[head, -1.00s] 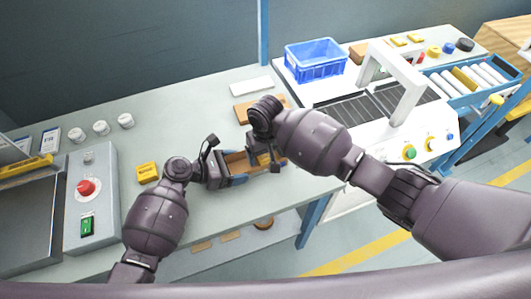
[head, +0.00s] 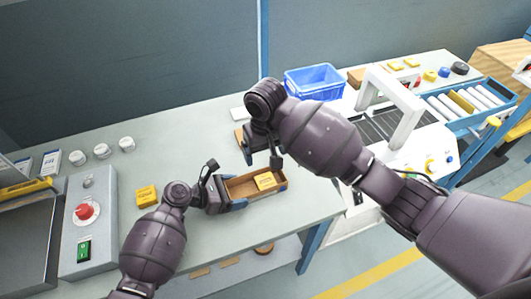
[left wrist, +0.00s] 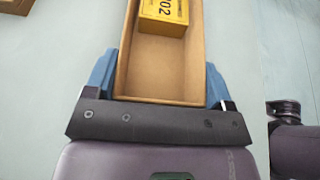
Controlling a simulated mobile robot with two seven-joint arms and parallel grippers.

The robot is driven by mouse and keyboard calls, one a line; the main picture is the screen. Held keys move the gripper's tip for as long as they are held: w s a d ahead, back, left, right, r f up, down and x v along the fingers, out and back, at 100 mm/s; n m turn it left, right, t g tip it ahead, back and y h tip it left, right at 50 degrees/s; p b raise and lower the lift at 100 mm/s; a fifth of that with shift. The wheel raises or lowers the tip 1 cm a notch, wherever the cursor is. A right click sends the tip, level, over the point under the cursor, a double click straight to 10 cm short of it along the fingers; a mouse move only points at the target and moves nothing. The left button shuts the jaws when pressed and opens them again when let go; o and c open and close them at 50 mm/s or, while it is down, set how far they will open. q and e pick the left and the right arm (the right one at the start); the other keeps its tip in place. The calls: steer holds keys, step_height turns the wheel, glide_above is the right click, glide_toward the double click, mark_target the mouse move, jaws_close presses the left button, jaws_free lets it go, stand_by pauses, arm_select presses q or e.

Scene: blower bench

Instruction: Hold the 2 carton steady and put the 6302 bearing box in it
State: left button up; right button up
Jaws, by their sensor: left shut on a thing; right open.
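The open brown carton (head: 240,187) stands on the bench, and my left gripper (head: 226,194) is shut on its near end. In the left wrist view the carton (left wrist: 160,75) sits between the blue fingers (left wrist: 160,88). The yellow bearing box (head: 265,181) lies inside the carton toward its far end; it also shows in the left wrist view (left wrist: 164,14), with "02" readable on its side. My right gripper (head: 262,158) is open and empty, above and behind the carton, apart from the box. Its fingers are partly hidden by its own wrist.
Another yellow box (head: 147,195) lies on the bench left of the carton. A grey control box (head: 90,225) with a red button stands further left. A blue crate (head: 314,82) and a white arch (head: 400,105) over a conveyor are at the back right.

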arm_select(q)
steer(key=o, duration=0.9)
